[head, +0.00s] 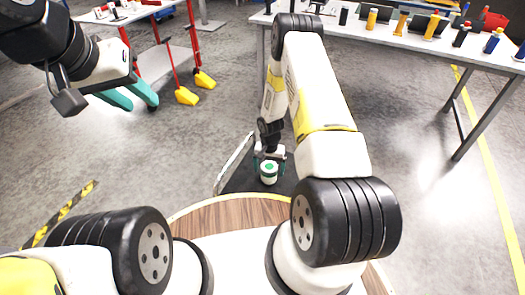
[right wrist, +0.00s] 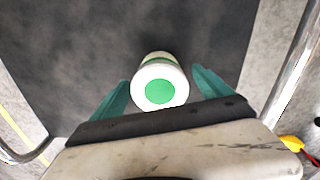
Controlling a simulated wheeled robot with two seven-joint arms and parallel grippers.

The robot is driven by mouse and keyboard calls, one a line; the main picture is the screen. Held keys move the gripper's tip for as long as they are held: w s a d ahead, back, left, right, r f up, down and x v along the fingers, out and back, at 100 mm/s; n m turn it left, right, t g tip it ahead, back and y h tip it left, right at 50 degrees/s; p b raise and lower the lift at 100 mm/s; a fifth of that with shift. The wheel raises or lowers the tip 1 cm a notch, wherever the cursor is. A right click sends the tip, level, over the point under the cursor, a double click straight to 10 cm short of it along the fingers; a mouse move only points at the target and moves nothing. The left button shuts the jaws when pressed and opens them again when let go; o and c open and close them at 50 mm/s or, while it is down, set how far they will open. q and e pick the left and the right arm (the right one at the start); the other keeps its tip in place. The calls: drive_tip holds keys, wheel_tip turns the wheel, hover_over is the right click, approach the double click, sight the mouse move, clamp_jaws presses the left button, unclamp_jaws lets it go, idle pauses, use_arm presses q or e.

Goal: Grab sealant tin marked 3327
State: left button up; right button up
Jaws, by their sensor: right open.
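A white tin with a green disc on its top (head: 269,173) stands on a dark flat platform (head: 240,181) low in front of me. My right gripper (head: 268,165) is open and reaches down at this tin. In the right wrist view the tin (right wrist: 158,92) sits between the two teal fingers (right wrist: 160,86), with a gap on each side. No number can be read on it. My left gripper (head: 132,98) is raised at the upper left, its teal fingers apart and empty, far from the tin.
A pale raised edge (head: 235,163) runs along the platform's left side. A long table (head: 400,40) with several bottles and containers stands at the back right. A red-legged table (head: 135,14) with yellow feet is at the back left. The floor between is clear.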

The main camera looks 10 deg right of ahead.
drive_tip(key=shift+f, duration=0.95)
drive_tip(key=shift+c, duration=0.2)
drive_tip(key=c, duration=1.7)
drive_tip(key=shift+r, duration=0.1)
drive_tip(key=shift+c, duration=0.2)
